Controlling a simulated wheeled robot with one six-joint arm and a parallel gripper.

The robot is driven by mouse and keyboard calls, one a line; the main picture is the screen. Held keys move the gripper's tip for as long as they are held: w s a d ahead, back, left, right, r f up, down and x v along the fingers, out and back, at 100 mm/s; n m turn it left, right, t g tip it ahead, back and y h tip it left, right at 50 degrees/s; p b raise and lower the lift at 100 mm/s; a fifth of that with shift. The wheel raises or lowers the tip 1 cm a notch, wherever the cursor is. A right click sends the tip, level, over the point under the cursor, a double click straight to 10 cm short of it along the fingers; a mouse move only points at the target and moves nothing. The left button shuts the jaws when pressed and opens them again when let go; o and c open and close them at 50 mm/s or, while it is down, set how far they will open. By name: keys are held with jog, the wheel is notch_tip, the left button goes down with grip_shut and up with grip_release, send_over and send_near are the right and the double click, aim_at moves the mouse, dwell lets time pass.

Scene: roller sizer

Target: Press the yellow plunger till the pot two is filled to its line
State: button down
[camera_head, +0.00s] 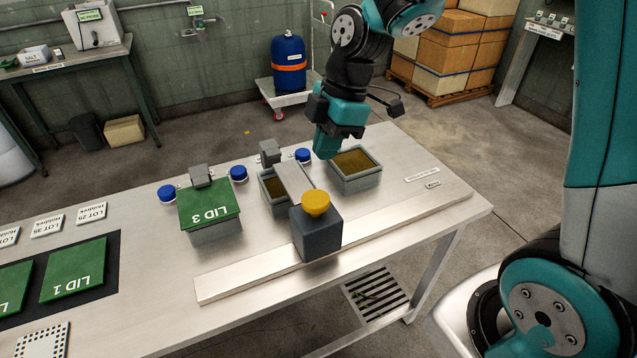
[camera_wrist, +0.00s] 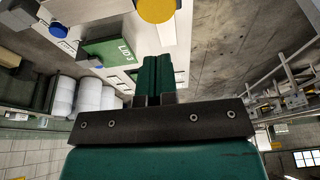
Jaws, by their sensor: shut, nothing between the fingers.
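The yellow plunger (camera_head: 316,202) stands up on a dark grey block (camera_head: 317,236) on the steel table; its round top also shows at the upper edge of the wrist view (camera_wrist: 157,9). A grey spout arm (camera_head: 294,180) reaches from the block over the middle open pot (camera_head: 277,208), hiding part of it. A right open pot (camera_head: 356,182) holds brownish-green contents. A left pot (camera_head: 216,234) is covered by green LID 3 (camera_head: 209,205). No pot number or fill line is readable. My gripper (camera_head: 325,152) is shut and empty, above and behind the plunger, apart from it; its fingers show in the wrist view (camera_wrist: 160,72).
A long metal rail (camera_head: 352,240) runs along the table's front. Several blue caps (camera_head: 238,173) and grey posts stand behind the pots. LID 1 (camera_head: 75,270) lies on a dark mat at left. Bare tabletop (camera_head: 412,150) lies right of the pots.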

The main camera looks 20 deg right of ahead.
aim_at(319, 199)
jog(key=x, duration=0.5)
jog(key=d+p+x, duration=0.1)
jog(key=x, duration=0.2)
jog(key=shift+f, duration=0.5)
notch_tip(319, 199, down, 3)
jog(key=shift+f+b, duration=0.15)
jog(key=shift+b, duration=1.1)
notch_tip(319, 199, up, 5)
jog(key=p, duration=0.4)
jog(key=shift+a+f, duration=0.1)
jog(key=b+v, duration=0.2)
jog(key=v, duration=0.7)
jog(key=shift+r, duration=0.3)
